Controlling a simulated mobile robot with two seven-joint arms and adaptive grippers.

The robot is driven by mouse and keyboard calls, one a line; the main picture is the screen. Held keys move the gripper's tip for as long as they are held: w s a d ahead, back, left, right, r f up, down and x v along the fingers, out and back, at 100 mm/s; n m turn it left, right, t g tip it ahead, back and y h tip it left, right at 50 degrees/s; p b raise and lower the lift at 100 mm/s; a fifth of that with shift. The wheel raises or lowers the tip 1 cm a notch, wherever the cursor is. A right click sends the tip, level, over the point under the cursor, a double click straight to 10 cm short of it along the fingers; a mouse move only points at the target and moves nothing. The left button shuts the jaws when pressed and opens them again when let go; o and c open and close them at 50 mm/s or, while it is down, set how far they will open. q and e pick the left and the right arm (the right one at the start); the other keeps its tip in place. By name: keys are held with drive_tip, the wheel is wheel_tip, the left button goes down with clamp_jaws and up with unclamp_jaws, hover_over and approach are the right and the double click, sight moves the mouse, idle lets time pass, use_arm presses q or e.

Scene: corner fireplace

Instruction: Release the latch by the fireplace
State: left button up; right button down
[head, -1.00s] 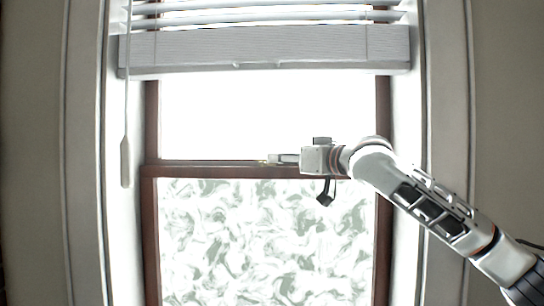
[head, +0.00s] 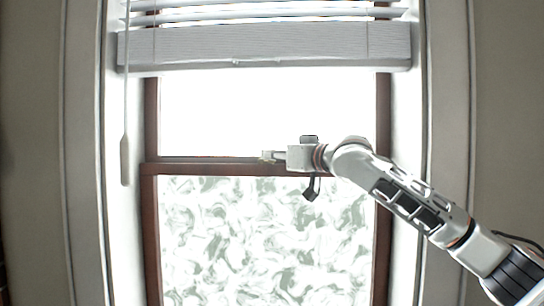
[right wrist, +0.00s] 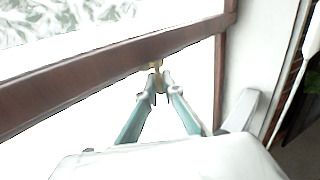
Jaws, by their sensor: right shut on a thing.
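A small brass-coloured latch (right wrist: 156,64) sits on the brown middle rail (head: 215,166) of the window. The rail also shows in the right wrist view (right wrist: 100,69). My right gripper (head: 268,156) reaches in from the right at the height of the rail. In the right wrist view its two teal fingers (right wrist: 157,84) come together at the latch and are shut on it. In the head view the fingertips cover most of the latch. My left gripper is in neither view.
A white blind (head: 265,49) is gathered across the top of the window. Its cord with a pale pull (head: 125,160) hangs at the left. White window casings stand on both sides. Frosted, patterned glass (head: 240,240) fills the lower sash.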

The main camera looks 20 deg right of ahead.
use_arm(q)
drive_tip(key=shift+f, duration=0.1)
use_arm(e)
drive_tip(key=shift+a+h, duration=0.1)
drive_tip(key=shift+h, duration=0.2)
drive_tip(key=shift+a+f+m+h+b, duration=0.1)
drive_tip(key=shift+a+m+h+b, duration=0.05)
drive_tip(key=shift+m+h+b, duration=0.2)
use_arm(q)
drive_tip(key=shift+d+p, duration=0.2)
drive_tip(key=shift+p, duration=0.1)
use_arm(e)
drive_tip(key=a+m+h, duration=0.1)
drive_tip(key=m+h, duration=0.1)
drive_tip(key=h, duration=0.2)
drive_tip(key=a+m+h, duration=0.1)
drive_tip(key=m+h, duration=0.2)
drive_tip(key=h, duration=0.1)
drive_tip(key=a+m+h, duration=0.1)
drive_tip(key=m+h, duration=0.2)
drive_tip(key=h, duration=0.1)
